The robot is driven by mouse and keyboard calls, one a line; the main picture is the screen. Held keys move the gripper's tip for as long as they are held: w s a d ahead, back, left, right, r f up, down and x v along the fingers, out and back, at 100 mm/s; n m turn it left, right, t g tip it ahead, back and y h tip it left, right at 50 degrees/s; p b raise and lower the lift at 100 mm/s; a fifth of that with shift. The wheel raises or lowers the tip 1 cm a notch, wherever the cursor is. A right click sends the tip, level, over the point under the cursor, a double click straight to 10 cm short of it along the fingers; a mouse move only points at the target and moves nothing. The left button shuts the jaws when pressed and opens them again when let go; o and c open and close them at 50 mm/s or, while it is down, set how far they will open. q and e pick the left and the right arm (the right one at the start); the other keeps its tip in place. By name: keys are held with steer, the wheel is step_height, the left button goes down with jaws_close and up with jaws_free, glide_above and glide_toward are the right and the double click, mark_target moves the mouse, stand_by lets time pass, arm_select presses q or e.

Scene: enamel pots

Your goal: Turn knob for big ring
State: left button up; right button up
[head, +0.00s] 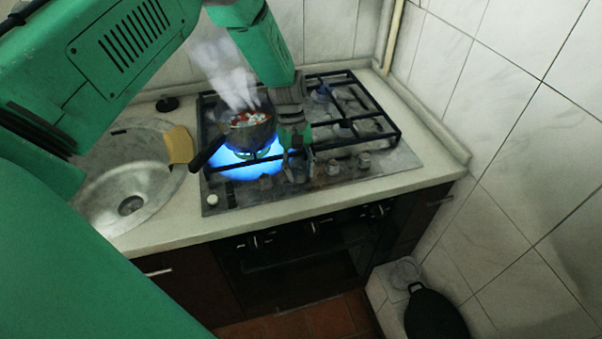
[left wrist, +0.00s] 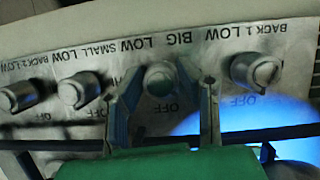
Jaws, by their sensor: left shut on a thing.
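The stove (head: 215,200) has a row of knobs along its front edge. My left gripper (head: 296,168) reaches down to the second knob from the left. In the left wrist view, where the print is upside down, the big ring knob (left wrist: 160,78) sits beside the word BIG. The fingers of my left gripper (left wrist: 163,88) stand on both sides of this knob and are shut on it. The BACK 1 knob (left wrist: 256,71) and the SMALL knob (left wrist: 79,90) stand clear on either side. My right gripper is not in view.
A steaming pan (head: 248,133) of food stands over a blue flame (head: 240,167) at the stove's left. Its dark handle (head: 208,153) points toward the front left. A sink (head: 120,180) with a yellow sponge (head: 179,145) is at left. A tiled wall bounds the right.

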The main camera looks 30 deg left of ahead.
arm_select(q)
steer(key=m, duration=0.2)
steer(key=m+g+y+b, duration=0.1)
steer(key=m, duration=0.1)
steer(key=shift+w+m, duration=0.2)
steer(key=shift+m, duration=0.1)
steer(key=shift+r+m+g+y+b, duration=0.15)
steer(key=shift+m+y, duration=0.4)
steer(key=shift+m, duration=0.75)
steer(key=shift+f+m+g+y+b, duration=0.2)
steer(key=shift+m+y, duration=0.35)
steer(key=shift+m, duration=0.75)
steer(key=o, duration=1.1)
steer(key=shift+o, duration=0.2)
steer(key=shift+w, duration=0.1)
